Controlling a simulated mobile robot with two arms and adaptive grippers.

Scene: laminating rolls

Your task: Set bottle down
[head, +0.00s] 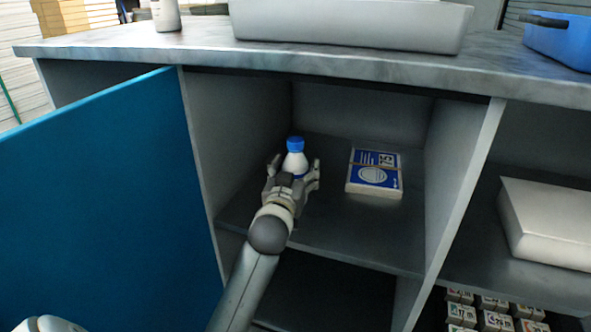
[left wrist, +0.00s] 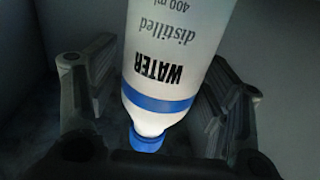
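A white bottle with a blue cap (head: 295,159) is upright in the middle compartment of the cabinet, over its shelf (head: 335,235). Its base is hidden behind my left gripper (head: 294,171). The gripper's fingers are spread on both sides of the bottle, with a narrow gap visible on each side. In the left wrist view the bottle (left wrist: 175,50), labelled distilled water, appears cap-down between the two fingers (left wrist: 160,100), which look clear of it. Whether its base touches the shelf cannot be seen. My right gripper is not in view.
A blue-and-white pack (head: 375,172) lies on the shelf right of the bottle. Compartment walls stand on both sides. A blue door (head: 110,210) is open at left. A white box (head: 550,220) sits in the right compartment. The countertop (head: 200,50) overhangs the shelf.

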